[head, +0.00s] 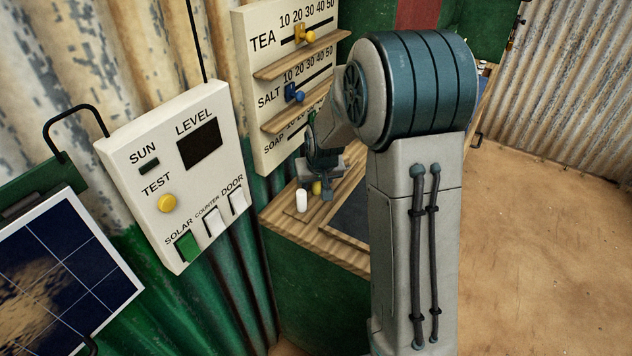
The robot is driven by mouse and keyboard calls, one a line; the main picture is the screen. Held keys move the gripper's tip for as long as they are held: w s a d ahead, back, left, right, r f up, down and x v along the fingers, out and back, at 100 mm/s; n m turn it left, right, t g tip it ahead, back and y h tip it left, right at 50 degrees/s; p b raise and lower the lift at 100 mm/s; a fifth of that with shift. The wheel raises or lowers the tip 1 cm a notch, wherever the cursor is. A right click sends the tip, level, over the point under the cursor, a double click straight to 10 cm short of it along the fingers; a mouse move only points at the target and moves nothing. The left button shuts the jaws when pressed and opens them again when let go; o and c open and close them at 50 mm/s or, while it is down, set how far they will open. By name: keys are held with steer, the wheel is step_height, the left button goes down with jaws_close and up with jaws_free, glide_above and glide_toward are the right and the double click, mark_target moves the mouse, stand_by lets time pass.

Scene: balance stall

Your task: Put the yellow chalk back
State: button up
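A small yellow piece, which looks like the yellow chalk (316,188), shows at the wooden counter's left end. It is partly hidden behind a finger of my gripper (322,193). My gripper points down right at it, low over the counter. I cannot tell whether the fingers touch or hold the chalk, or whether it rests on the wood. A white chalk (302,201) stands upright just left of it. A dark slate (352,207) in a wooden frame lies to the right, partly hidden by my arm.
The wooden counter (282,216) is narrow here, against the corrugated wall. A price board (262,140) with TEA, SALT and SOAP sliders and ledges rises close behind my gripper. A switch panel (197,250) and a solar panel (65,270) are at left. The sandy floor (550,220) at right is clear.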

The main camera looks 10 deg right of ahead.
steer(key=shift+r+p, duration=0.25)
steer(key=shift+p, duration=0.05)
steer(key=v, duration=1.1)
steer(key=s+r+g, duration=0.1)
steer(key=s, duration=2.2)
steer(key=shift+s+a+r+g+b, duration=0.2)
steer(key=shift+r+g+b, duration=0.1)
steer(key=shift+r+g, duration=0.1)
